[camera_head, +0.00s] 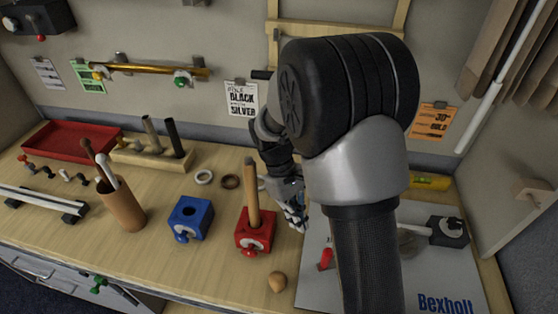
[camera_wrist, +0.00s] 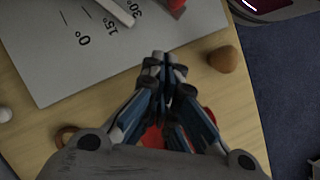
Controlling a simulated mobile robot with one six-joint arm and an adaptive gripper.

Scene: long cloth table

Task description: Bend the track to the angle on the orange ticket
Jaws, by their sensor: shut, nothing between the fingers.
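The orange ticket (camera_head: 433,122) hangs on the back wall at right and reads 30°, with smaller lettering that I cannot fully read. The grey board (camera_head: 430,285), marked Bexholt, lies on the table at right, largely hidden by my arm. In the wrist view the board (camera_wrist: 60,70) bears the marks 0°, 15° and 30°. A pale bar (camera_wrist: 115,12), perhaps part of the track, ends near the 15° mark. A red lever (camera_head: 326,259) stands on the board. My gripper (camera_wrist: 164,62) is shut and empty, above the board's near-left edge; it also shows in the head view (camera_head: 298,222).
A red block (camera_head: 257,240) holding a wooden rod (camera_head: 253,185) stands close left of my gripper. A blue block (camera_head: 188,220), a brown cup (camera_head: 122,205) and a wooden knob (camera_head: 277,282) are nearby. A black block (camera_head: 450,232) stands on the board's right.

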